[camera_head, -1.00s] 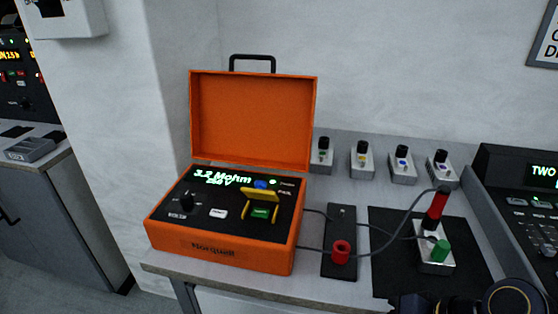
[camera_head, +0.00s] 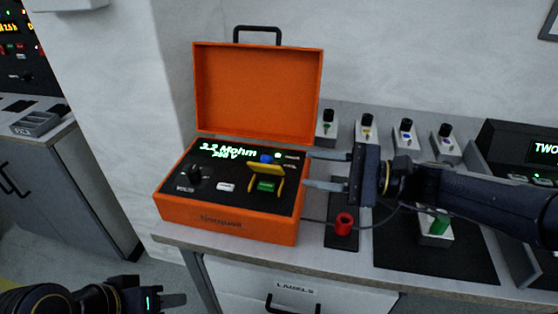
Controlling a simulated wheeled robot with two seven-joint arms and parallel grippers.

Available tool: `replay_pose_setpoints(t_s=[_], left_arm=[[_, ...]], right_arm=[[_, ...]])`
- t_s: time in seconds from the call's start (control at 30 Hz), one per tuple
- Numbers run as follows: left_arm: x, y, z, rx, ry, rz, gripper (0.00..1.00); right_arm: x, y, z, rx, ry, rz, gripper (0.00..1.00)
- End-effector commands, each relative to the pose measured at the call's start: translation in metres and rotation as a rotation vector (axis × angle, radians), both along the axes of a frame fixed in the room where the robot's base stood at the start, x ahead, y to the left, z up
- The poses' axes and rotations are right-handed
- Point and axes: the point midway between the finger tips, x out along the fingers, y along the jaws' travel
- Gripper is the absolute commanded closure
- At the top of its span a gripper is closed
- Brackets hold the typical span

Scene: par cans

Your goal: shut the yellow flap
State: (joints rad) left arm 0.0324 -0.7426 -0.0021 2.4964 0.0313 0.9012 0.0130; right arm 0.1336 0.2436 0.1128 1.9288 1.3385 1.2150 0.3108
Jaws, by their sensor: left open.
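The yellow flap (camera_head: 266,168) stands raised over a green button (camera_head: 266,186) on the black panel of the orange case (camera_head: 232,222). The case's lid is up. My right gripper (camera_head: 307,170) reaches in from the right. Its two fingers are apart and empty, pointing left, with their tips near the case's right edge, a little right of the flap. I cannot tell whether they touch the case. My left gripper (camera_head: 184,300) is low at the bottom edge, in front of the bench and far below the flap; it is open.
Several small switch boxes (camera_head: 405,138) line the bench behind my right arm. A red terminal (camera_head: 344,223) and a green one (camera_head: 439,222) stand to the right, with grey cables. A black knob (camera_head: 195,174) and a white button (camera_head: 226,186) are left of the flap.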

Motion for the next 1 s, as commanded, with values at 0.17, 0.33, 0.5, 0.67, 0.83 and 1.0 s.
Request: replay_pose_setpoints(t_s=[0.17, 0.33, 0.5, 0.67, 0.83, 1.0], left_arm=[[0.0, 0.0, -0.002, 0.0, 0.0, 0.0, 0.59], [0.0, 0.0, -0.005, 0.0, 0.0, 0.0, 0.59], [0.0, 0.0, -0.007, 0.0, 0.0, 0.0, 0.59], [0.0, 0.0, -0.008, 0.0, 0.0, 0.0, 0.59], [0.0, 0.0, -0.008, 0.0, 0.0, 0.0, 0.59], [0.0, 0.0, -0.008, 0.0, 0.0, 0.0, 0.59]], right_arm=[[0.006, 0.014, 0.001, 0.021, 0.01, -0.001, 0.62], [0.011, 0.042, 0.0, 0.019, 0.01, 0.001, 0.62], [0.016, 0.065, 0.001, 0.018, 0.009, -0.001, 0.62], [0.018, 0.076, 0.001, 0.018, 0.01, -0.002, 0.62], [0.018, 0.077, 0.001, 0.017, 0.01, -0.004, 0.62], [0.018, 0.077, 0.001, 0.017, 0.01, -0.004, 0.71]])
